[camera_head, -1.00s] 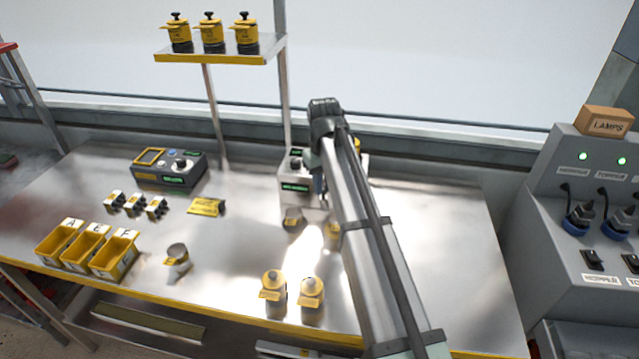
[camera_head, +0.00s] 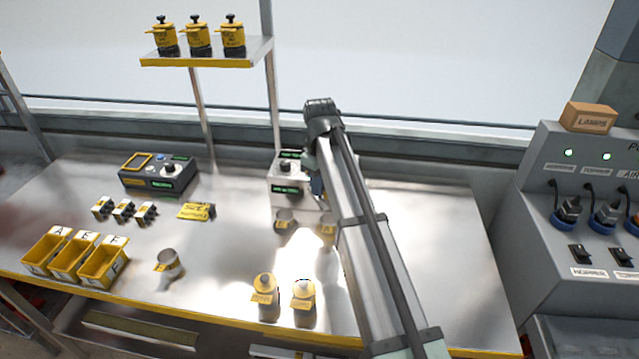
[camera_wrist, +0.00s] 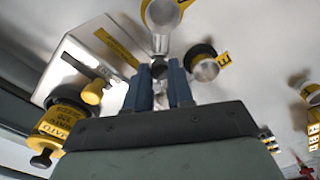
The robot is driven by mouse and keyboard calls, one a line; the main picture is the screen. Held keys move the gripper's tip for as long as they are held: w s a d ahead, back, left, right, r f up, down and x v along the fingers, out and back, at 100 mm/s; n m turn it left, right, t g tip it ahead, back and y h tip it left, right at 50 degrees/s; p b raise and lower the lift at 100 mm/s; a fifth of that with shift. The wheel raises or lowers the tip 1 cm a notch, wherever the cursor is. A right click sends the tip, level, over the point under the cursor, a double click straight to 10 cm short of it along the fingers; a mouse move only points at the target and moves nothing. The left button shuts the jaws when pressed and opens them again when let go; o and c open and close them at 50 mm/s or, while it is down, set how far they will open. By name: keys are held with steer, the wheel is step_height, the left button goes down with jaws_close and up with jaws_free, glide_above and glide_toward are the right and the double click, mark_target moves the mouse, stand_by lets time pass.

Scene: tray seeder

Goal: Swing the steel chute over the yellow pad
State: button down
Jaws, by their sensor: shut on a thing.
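My gripper (camera_wrist: 158,92) is in the wrist view, with two blue fingers closed around a dark knob (camera_wrist: 158,69). A slim steel piece, seemingly the chute (camera_wrist: 159,46), runs from this knob toward a yellow-ringed cup (camera_wrist: 163,14). In the head view my arm hides the fingers and the chute; they are beside the grey seeder box (camera_head: 290,188). This box also shows in the wrist view (camera_wrist: 75,62) with a yellow strip (camera_wrist: 118,46). I cannot tell whether this strip is the yellow pad, or whether the chute is over it.
Two small cups (camera_head: 285,221) stand before the box, one partly behind my arm. Two yellow-topped jars (camera_head: 265,291) stand near the front edge. Another cup (camera_head: 169,264), yellow bins (camera_head: 100,268) and a yellow card (camera_head: 196,211) are left. The tabletop right of my arm is clear.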

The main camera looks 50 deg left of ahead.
steer(key=c, duration=1)
jaws_free()
steer(key=shift+r, duration=0.1)
step_height(320, 180, up, 14)
steer(key=shift+f, duration=0.2)
steer(key=shift+w, duration=0.1)
